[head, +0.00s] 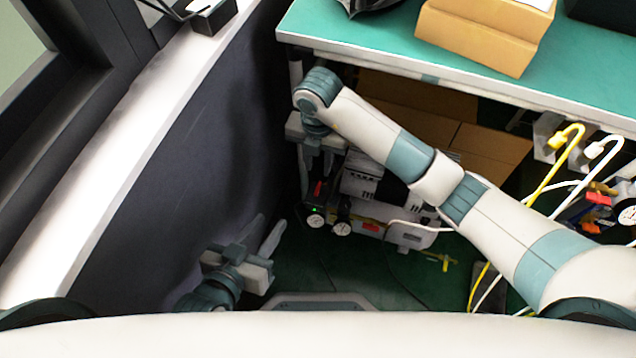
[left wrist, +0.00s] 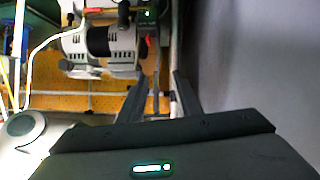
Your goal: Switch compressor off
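The compressor (head: 365,190) is a white and black machine on the floor under the green-topped table. A red part (head: 318,188) and two round gauges (head: 315,218) are at its left end, with a small green light beside them. My right gripper (head: 316,177) points down above that end, its fingers apart; whether it touches the red part cannot be told. My left gripper (head: 263,230) is low at the left, open and empty, apart from the compressor. In the left wrist view the compressor (left wrist: 100,42) lies upside down beyond my open left fingers (left wrist: 160,90).
The green table (head: 350,45) overhangs the compressor, with a cardboard box (head: 480,35) on top. A dark wall panel (head: 200,170) stands close at the left. Yellow and white hoses (head: 560,155) hang at the right.

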